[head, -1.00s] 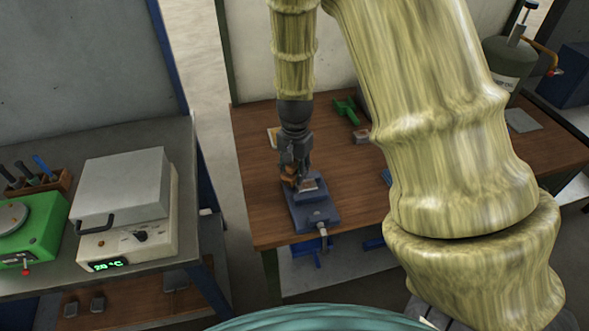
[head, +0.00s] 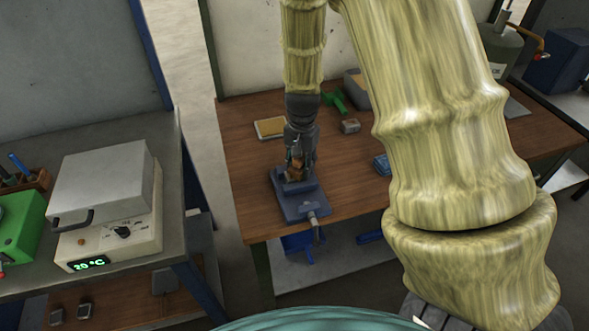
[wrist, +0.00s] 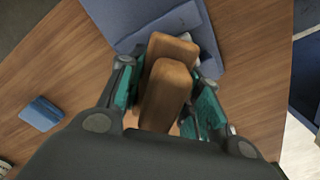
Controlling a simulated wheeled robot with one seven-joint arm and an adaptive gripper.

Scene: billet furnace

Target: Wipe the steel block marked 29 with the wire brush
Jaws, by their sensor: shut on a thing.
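My gripper (head: 298,160) points down over the blue vise (head: 303,207) on the wooden workbench. It is shut on the wire brush, whose brown wooden body (head: 296,173) shows between the fingers. In the wrist view the brush (wrist: 165,92) lies between the two teal-edged fingers, over the vise (wrist: 206,50). The bristles are hidden beneath the wood. A small pale patch beside the brush in the wrist view may be the steel block in the vise. The block is mostly covered, and no number 29 can be read. I cannot tell whether the brush touches it.
On the workbench (head: 245,150) are a yellow-topped tray (head: 270,128), a small grey block (head: 350,126), a green tool (head: 335,101) and a blue item (head: 382,164). A heater box reading 20 °C (head: 108,205) stands on the left table. Bare wood lies left of the vise.

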